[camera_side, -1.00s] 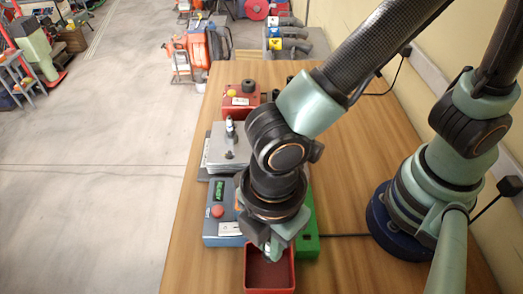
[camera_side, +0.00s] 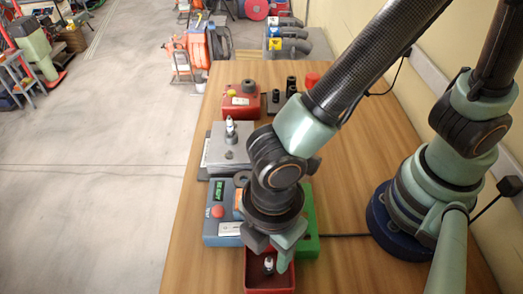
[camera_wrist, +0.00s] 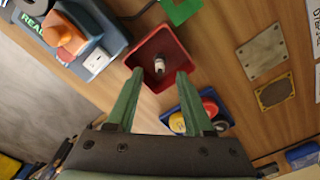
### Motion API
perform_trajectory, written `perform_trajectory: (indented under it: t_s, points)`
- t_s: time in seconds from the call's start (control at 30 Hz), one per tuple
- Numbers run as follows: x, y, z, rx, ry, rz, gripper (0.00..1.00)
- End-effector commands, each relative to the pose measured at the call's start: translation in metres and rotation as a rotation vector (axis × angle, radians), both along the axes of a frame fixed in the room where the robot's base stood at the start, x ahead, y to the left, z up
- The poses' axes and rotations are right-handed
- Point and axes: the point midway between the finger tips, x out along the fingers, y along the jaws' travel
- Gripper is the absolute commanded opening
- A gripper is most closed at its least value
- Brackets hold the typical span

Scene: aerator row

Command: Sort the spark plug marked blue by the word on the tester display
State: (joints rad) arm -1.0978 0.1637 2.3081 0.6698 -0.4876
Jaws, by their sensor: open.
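A spark plug (camera_side: 268,264) with a white body is inside the red bin (camera_side: 252,283); the wrist view also shows the plug (camera_wrist: 159,64) in the bin (camera_wrist: 150,46). No blue mark can be made out on it. My gripper (camera_side: 266,254) is open above the bin, its fingers (camera_wrist: 160,72) apart with nothing between them. The tester (camera_side: 222,228) is a blue-grey box left of my gripper. Its green display (camera_side: 219,190) appears to read READY, partly cut off in the wrist view (camera_wrist: 32,26). Another spark plug (camera_side: 230,127) stands upright in the grey block (camera_side: 212,152).
A green bin (camera_side: 312,246) lies right of my gripper, partly hidden by it. A red box (camera_side: 238,105) and dark upright parts (camera_side: 275,96) stand farther back. A blue tray (camera_wrist: 180,110) with red and yellow items shows in the wrist view. The table's right side has free wood.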

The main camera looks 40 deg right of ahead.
Motion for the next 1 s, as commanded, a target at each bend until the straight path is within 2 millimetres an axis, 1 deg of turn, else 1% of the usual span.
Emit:
perform_trajectory:
  t_s: [0.13,0.5,0.6,0.73,1.0]
  points:
    - [0.001,0.001,0.009,0.004,-0.002,0.000,0.52]
    - [0.001,0.001,0.056,0.005,-0.003,0.000,0.52]
    - [0.000,0.001,0.065,0.004,-0.002,0.000,0.52]
    - [0.000,0.000,0.070,0.001,-0.001,0.000,0.52]
    - [0.001,0.000,0.071,0.002,-0.001,-0.005,0.52]
